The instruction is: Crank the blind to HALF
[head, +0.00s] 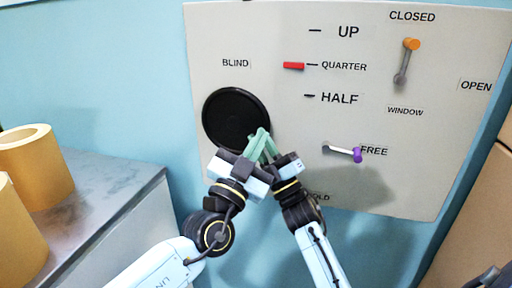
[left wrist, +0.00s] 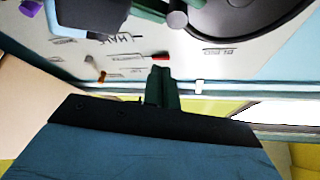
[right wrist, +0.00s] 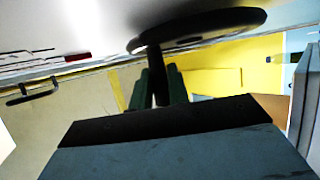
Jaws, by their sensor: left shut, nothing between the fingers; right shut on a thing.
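The black crank disc (head: 235,118) is on the white panel below the BLIND label; it also shows in the right wrist view (right wrist: 215,22). The red pointer (head: 293,66) is level with QUARTER, above HALF. The purple-tipped lever (head: 345,151) points right at FREE. My right gripper (head: 267,138) is at the disc's lower right edge, shut on the crank's dark handle (right wrist: 158,72), which stands out from the disc. My left gripper (head: 258,143) is shut and empty close beside the right one; its green fingers (left wrist: 160,85) show together in the left wrist view. The fingers overlap in the head view.
An orange-tipped window lever (head: 408,60) points up toward CLOSED. A grey bench (head: 110,190) with kraft rolls (head: 38,165) stands at the left. A tan box or cabinet (head: 485,215) is at the right edge.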

